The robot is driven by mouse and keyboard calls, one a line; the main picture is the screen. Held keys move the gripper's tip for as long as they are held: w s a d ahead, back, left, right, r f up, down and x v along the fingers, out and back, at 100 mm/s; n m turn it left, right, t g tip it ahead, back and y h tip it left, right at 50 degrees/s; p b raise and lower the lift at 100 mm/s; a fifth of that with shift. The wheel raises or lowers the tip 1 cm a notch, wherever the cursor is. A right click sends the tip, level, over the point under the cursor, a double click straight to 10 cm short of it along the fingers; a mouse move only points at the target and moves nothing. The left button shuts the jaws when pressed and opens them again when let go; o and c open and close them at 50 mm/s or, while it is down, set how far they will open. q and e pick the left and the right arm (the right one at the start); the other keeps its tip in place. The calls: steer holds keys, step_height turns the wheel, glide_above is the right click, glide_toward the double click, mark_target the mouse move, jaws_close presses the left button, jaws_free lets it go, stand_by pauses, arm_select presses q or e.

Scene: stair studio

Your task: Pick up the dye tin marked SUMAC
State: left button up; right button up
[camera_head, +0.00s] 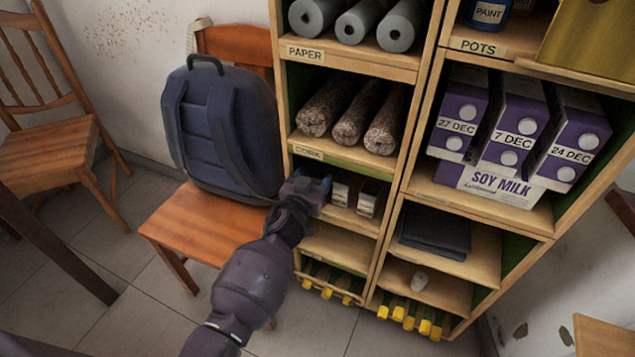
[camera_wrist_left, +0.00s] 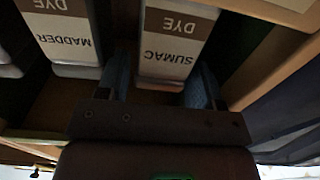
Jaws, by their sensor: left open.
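The dye tin marked SUMAC (camera_wrist_left: 176,48) shows upside down in the left wrist view, with a white and brown label. My left gripper (camera_wrist_left: 163,82) is open, with one blue finger on each side of the tin's near end. I cannot tell whether the fingers touch it. The tin marked MADDER (camera_wrist_left: 65,35) stands just left of it there. In the head view my left gripper (camera_head: 316,187) is at the shelf below the cork rolls and seems to hide the SUMAC tin. Two other tins (camera_head: 341,191) show to its right. My right gripper is not in view.
The wooden shelf unit (camera_head: 402,190) has dividers close around the gripper. Cork rolls (camera_head: 349,112) lie on the shelf above. A chair (camera_head: 190,222) with a blue backpack (camera_head: 222,130) stands close on the left. Soy milk cartons (camera_head: 512,132) fill a right compartment.

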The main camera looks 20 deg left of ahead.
arm_select(q)
steer(key=shift+c, duration=0.4)
steer(key=c, duration=0.7)
steer(key=shift+r, duration=0.1)
